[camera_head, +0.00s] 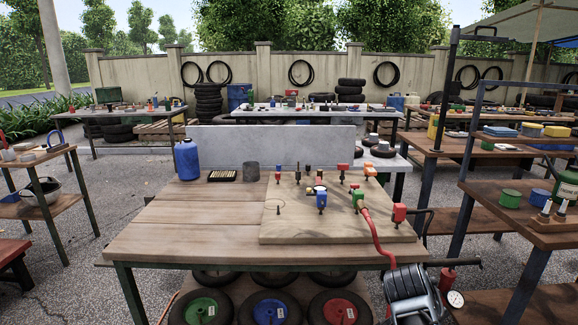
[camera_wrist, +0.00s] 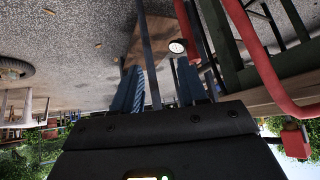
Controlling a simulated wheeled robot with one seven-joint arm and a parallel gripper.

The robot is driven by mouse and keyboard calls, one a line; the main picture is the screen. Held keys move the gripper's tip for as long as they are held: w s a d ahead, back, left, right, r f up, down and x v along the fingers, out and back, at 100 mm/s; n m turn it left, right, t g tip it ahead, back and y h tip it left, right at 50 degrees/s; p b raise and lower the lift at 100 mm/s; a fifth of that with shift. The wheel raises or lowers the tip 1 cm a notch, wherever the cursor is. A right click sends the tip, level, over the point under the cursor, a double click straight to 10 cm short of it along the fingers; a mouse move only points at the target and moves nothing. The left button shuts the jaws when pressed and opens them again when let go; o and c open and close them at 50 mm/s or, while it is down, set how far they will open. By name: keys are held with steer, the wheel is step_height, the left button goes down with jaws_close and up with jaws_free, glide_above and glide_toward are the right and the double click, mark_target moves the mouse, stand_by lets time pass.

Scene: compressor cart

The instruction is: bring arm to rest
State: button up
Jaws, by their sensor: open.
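My gripper (camera_wrist: 160,88) shows in the wrist view, its two bluish fingers spread apart with nothing visible between them. That view is upside down and shows gravel ground beyond the fingers. A round white gauge (camera_wrist: 177,46) and a thick red hose (camera_wrist: 270,75) also appear there, apart from the fingers. There, the wooden workbench (camera_head: 165,225) carries a board (camera_head: 290,233) with several red, blue, orange and green fittings.
A shelf unit (camera_head: 537,237) stands at right, a small side table (camera_head: 45,183) at left.

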steer(key=s+d+f+n+t, duration=0.3)
steer(key=s+f+n, duration=0.3)
steer(key=s, duration=0.7)
steer(key=s+a+n+t+y+p, duration=0.2)
steer(key=s+a+n+t+y, duration=0.15)
steer(key=s, duration=1.15)
steer(key=s+a+r+n+t+y, duration=0.1)
steer(key=s+a+r, duration=0.2)
steer(key=s+r, duration=0.4)
steer(key=s+a+r+t+y+p, duration=0.1)
steer(key=s+a+r, duration=0.2)
steer(key=s+r, duration=0.4)
steer(key=s+a+r+n+t+y, duration=0.1)
steer(key=s+a+r+t, duration=0.1)
steer(key=s+r, duration=0.6)
steer(key=shift+s+a+n, duration=0.2)
steer(key=shift+a+n, duration=0.15)
steer(key=shift+a, duration=0.2)
